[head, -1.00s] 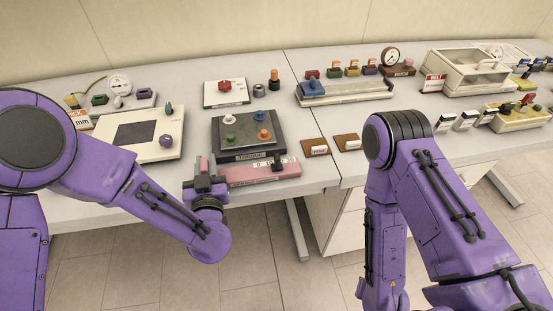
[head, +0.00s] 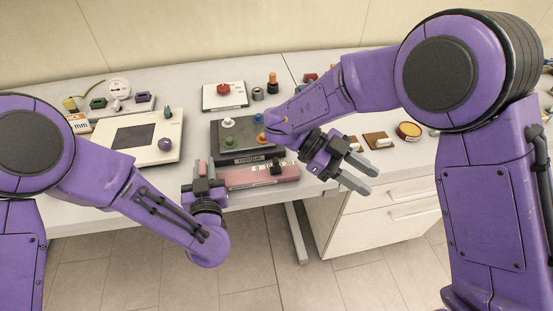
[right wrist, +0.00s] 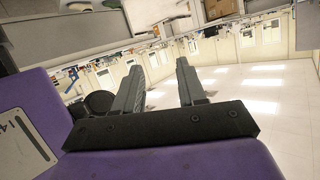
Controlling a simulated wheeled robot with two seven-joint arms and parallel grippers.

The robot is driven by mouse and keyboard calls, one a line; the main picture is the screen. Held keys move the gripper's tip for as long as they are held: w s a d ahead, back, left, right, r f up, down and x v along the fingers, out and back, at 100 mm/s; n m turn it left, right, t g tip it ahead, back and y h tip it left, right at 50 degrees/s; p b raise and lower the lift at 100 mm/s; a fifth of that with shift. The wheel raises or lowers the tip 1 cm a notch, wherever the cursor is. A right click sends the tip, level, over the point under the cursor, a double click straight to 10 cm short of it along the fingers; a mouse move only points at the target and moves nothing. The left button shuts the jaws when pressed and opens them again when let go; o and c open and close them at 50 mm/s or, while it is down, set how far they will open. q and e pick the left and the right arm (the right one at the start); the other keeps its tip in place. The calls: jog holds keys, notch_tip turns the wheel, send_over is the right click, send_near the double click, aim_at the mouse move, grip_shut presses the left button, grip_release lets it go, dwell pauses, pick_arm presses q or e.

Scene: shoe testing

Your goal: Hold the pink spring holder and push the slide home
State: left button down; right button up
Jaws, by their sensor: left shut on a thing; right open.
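The pink spring holder (head: 240,178) lies along the front edge of the table, with a pale marked strip on top. A small dark block, which looks like the slide (head: 277,169), sits on it towards the right. My left gripper (head: 203,167) is shut on the holder's left end, and a bit of pink shows between its fingers. My right gripper (head: 370,181) is open and empty, to the right of the holder, apart from it, its fingers pointing right. Its open fingers also show in the right wrist view (right wrist: 160,66), with nothing between them.
A dark board with coloured knobs (head: 222,157) stands right behind the holder, partly hidden by my right arm. A white panel with a purple knob (head: 103,153) is at left. Brown-topped blocks (head: 376,138) and a yellow round piece (head: 409,131) lie at right.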

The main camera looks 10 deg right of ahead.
jog(key=w+a+m+t+y, duration=0.4)
jog(key=w+a+t+y, duration=0.1)
jog(key=w+a, duration=0.25)
jog(key=m+t+y, duration=0.4)
jog(key=m+y, duration=0.1)
jog(key=y, duration=0.1)
send_near(276, 159)
notch_tip(276, 159, down, 10)
jog(key=shift+w+a+f, duration=0.1)
jog(key=shift+f, duration=0.15)
grip_shut()
